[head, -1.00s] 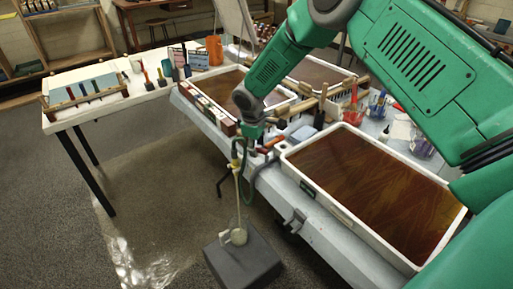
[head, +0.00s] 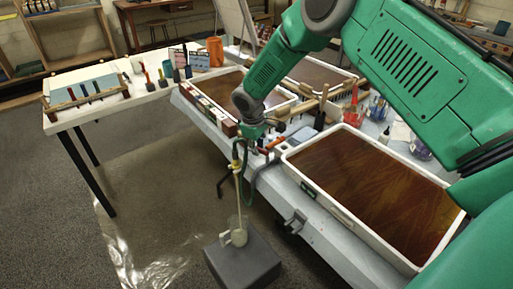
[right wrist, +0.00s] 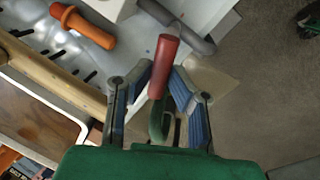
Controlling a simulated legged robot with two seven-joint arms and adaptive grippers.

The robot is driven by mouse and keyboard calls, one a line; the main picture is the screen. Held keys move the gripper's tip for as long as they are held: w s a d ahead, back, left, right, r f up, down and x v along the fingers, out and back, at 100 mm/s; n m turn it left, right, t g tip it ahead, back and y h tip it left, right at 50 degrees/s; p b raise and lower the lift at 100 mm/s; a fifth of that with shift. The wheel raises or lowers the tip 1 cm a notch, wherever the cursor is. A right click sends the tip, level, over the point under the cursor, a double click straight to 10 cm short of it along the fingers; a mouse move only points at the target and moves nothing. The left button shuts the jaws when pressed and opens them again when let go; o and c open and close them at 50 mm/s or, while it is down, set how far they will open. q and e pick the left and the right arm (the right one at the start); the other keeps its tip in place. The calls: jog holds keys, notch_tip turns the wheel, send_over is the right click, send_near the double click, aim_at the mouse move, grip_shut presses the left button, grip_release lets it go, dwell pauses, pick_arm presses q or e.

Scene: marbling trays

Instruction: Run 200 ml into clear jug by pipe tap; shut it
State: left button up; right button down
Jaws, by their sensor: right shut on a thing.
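The clear jug (head: 238,236) stands upright on a dark grey block (head: 242,262) below the table's front edge, with pale liquid low inside it. A thin pale vertical line (head: 239,190) runs from the tap area down into the jug; I cannot tell whether it is a stream or a pipe. My right gripper (head: 246,140) is at the tap by the table edge. In the right wrist view, its fingers are shut on a red handle (right wrist: 164,62). A green hose (right wrist: 158,120) shows behind the fingers. The jug's scale is too small to read. My left gripper is out of view.
A large tray of brown liquid (head: 340,213) lies right of the tap, with two more trays behind. A clamp (head: 294,222) sticks out from the table edge. An orange-handled tool (right wrist: 82,25) lies near the gripper.

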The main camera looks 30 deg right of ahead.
jog(key=shift+w+d+m+g, duration=0.1)
jog(key=shift+d+m+g, duration=0.2)
jog(key=shift+m, duration=0.8)
jog(key=shift+w+d+m+g, duration=0.1)
jog(key=shift+d+m, duration=0.3)
jog(key=shift+m, duration=0.7)
jog(key=c, duration=1.5)
grip_release()
jog(key=r, duration=0.4)
jog(key=a+r, duration=0.1)
jog(key=r, duration=0.2)
jog(key=a+r, duration=0.1)
jog(key=r, duration=0.3)
jog(key=shift+a+r, duration=0.1)
jog(key=shift+r, duration=0.2)
jog(key=shift+f, duration=0.1)
